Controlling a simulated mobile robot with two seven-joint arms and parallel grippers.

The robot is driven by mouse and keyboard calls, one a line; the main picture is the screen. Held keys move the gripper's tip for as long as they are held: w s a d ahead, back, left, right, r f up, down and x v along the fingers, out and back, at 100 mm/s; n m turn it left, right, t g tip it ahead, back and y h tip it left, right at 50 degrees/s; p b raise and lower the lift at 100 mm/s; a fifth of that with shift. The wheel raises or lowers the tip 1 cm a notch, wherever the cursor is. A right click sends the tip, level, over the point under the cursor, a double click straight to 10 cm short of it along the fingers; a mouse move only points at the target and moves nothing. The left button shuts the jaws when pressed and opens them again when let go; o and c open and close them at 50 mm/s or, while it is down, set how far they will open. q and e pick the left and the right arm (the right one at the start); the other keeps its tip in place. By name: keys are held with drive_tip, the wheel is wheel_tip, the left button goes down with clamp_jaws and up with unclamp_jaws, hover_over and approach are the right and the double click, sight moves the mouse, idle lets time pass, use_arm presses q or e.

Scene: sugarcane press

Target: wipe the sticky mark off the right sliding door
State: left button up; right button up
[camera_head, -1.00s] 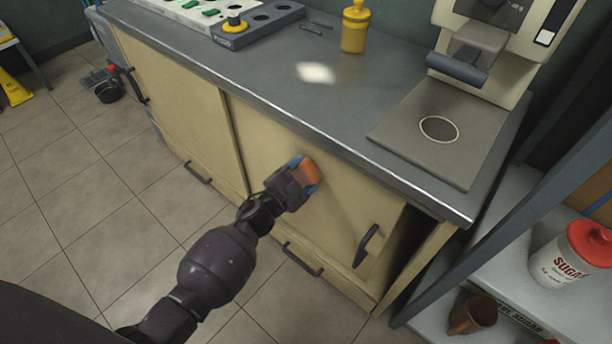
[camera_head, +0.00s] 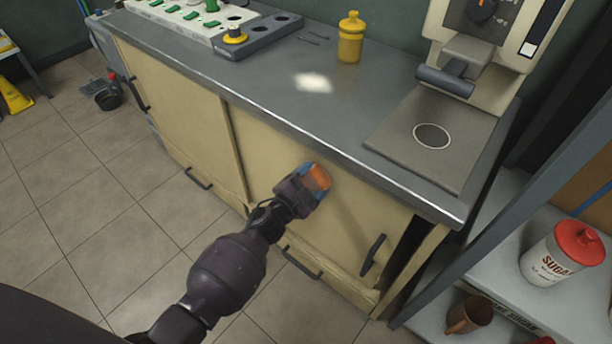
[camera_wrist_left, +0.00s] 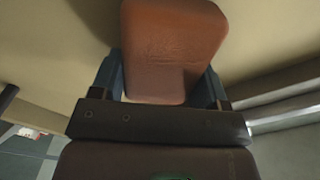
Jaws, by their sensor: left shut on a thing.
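My left gripper (camera_head: 309,184) is shut on an orange-brown sponge-like block (camera_head: 318,177), held against or very close to the upper part of the right sliding door (camera_head: 340,225). The left wrist view shows the block (camera_wrist_left: 172,50) between the blue fingers, with the cream door surface behind it. I see no sticky mark; the block and gripper hide part of the door. The right door has a dark vertical handle (camera_head: 373,255). The left sliding door (camera_head: 185,125) is beside it. My right gripper is not in view.
The grey counter (camera_head: 290,95) overhangs the doors with a metal edge. A shelf at right holds a sugar canister (camera_head: 560,258) and a brown mug (camera_head: 469,315).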

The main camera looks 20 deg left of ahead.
use_arm(q)
drive_tip(key=shift+s+d+r, duration=0.1)
drive_tip(key=shift+d+r, duration=0.15)
drive_tip(key=shift+d, duration=0.4)
drive_tip(key=shift+s, duration=0.1)
drive_tip(key=shift+a+f, duration=0.2)
drive_tip(key=shift+a, duration=0.35)
drive_tip(key=shift+w+a+f, duration=0.1)
drive_tip(key=shift+w+a, duration=0.2)
drive_tip(key=shift+a, duration=0.45)
drive_tip(key=shift+w+a, duration=0.3)
drive_tip(key=shift+a, duration=0.45)
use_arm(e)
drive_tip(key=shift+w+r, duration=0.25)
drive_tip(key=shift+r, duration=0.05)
use_arm(q)
drive_tip(key=p+v, duration=0.1)
drive_tip(key=v, duration=0.5)
drive_tip(key=shift+p, duration=0.4)
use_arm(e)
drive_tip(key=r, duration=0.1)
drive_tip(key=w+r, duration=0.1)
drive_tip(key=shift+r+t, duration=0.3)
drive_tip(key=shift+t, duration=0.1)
